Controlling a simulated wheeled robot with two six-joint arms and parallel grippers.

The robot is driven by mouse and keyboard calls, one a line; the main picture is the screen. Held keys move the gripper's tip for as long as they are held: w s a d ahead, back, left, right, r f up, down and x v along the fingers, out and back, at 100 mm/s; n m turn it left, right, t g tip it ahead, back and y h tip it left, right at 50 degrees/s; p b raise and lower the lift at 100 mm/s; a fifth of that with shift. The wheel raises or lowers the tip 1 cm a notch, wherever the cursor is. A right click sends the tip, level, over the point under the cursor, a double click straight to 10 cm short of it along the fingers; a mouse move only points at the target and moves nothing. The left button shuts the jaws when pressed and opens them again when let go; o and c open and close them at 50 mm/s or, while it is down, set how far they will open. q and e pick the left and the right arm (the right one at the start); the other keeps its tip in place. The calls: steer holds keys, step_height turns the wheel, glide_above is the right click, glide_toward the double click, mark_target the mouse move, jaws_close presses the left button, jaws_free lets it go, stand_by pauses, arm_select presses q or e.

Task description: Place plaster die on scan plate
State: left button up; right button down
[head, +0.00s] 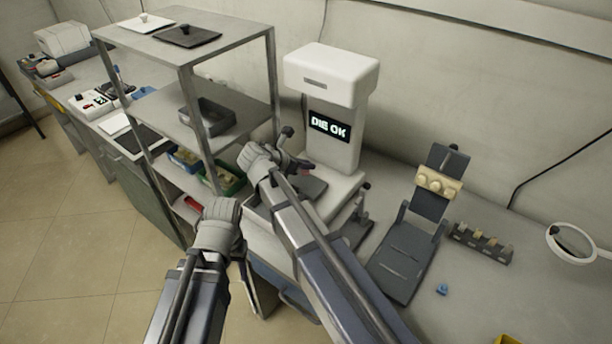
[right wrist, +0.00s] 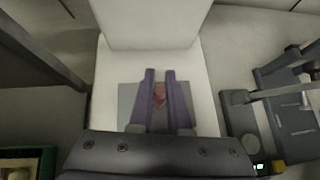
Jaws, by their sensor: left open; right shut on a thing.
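The plaster die (right wrist: 159,95) is a small reddish piece between the two fingers of my right gripper (right wrist: 162,78). That gripper is shut on it over the grey scan plate (right wrist: 127,98) of the white scanner. I cannot tell whether the die touches the plate. In the head view my right gripper (head: 297,166) reaches over the scan plate (head: 313,188), and its hand hides the die. The scanner (head: 333,85) has a screen (head: 329,126) reading "DIE OK". My left gripper (head: 247,202) is open beside the shelf rack, its fingers barely visible.
A grey metal rack (head: 186,62) with bins stands left of the scanner. Right of it are a dark tilted stand (head: 405,258) with a cream dental model (head: 438,183), a holder with several pieces (head: 482,243), a blue piece (head: 442,289) and a magnifier (head: 571,243).

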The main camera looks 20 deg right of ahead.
mark_target(306, 173)
steer(key=shift+f+b, duration=1.35)
steer(key=shift+f, duration=0.3)
steer(key=shift+f, duration=0.2)
steer(key=c, duration=0.9)
jaws_free()
steer(key=shift+o, duration=0.2)
steer(key=shift+r, duration=0.1)
